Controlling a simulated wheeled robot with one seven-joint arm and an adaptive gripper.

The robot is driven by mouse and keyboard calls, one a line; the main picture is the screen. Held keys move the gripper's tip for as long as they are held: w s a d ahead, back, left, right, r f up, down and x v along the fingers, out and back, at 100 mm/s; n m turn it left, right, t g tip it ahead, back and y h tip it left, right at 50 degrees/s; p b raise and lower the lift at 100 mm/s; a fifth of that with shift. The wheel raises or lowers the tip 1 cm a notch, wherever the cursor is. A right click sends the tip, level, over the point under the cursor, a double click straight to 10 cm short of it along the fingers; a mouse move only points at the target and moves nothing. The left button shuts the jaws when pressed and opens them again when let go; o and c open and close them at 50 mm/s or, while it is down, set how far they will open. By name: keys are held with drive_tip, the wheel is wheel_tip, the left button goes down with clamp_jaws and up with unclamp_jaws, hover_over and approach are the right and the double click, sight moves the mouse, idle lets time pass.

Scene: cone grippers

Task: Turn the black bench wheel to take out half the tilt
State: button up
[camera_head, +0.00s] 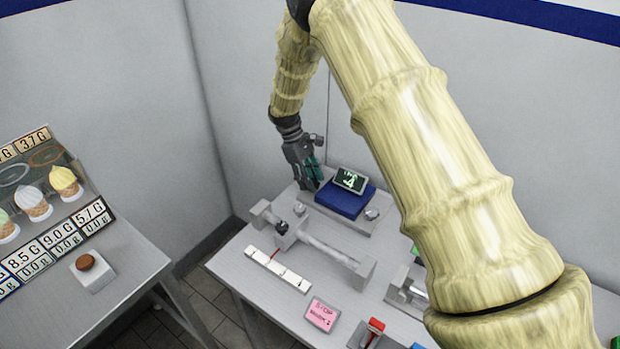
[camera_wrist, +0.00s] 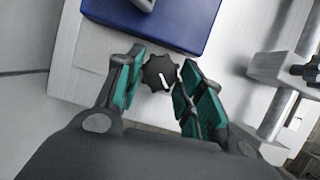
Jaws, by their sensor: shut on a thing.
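The black wheel (camera_wrist: 159,73) is a lobed knob with a white mark, seen in the wrist view at the edge of a blue block (camera_wrist: 165,20). My gripper (camera_wrist: 160,76) is shut on it, with a green-padded finger on each side. In the head view my gripper (camera_head: 311,178) reaches down at the left end of the blue block (camera_head: 345,199), and I cannot make out the wheel there. A small dark display (camera_head: 350,181) with green markings sits on top of the block; its reading is too small to tell.
A rail with a slider (camera_head: 290,232) and a white scale strip (camera_head: 276,270) lie in front of the block. A pink note (camera_head: 321,315) lies near the front edge.

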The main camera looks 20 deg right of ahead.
drive_tip(key=shift+s+a+f, duration=0.1)
drive_tip(key=shift+s+f, duration=0.1)
drive_tip(key=shift+f, duration=0.05)
idle(0.3)
drive_tip(key=o, duration=1)
drive_tip(key=shift+w, duration=0.1)
drive_tip(key=shift+r, duration=0.1)
drive_tip(key=shift+r, duration=0.15)
drive_tip(key=shift+w+r, duration=0.15)
drive_tip(key=shift+r, duration=0.05)
drive_tip(key=v, duration=1.1)
drive_tip(key=shift+w+a+r, duration=0.1)
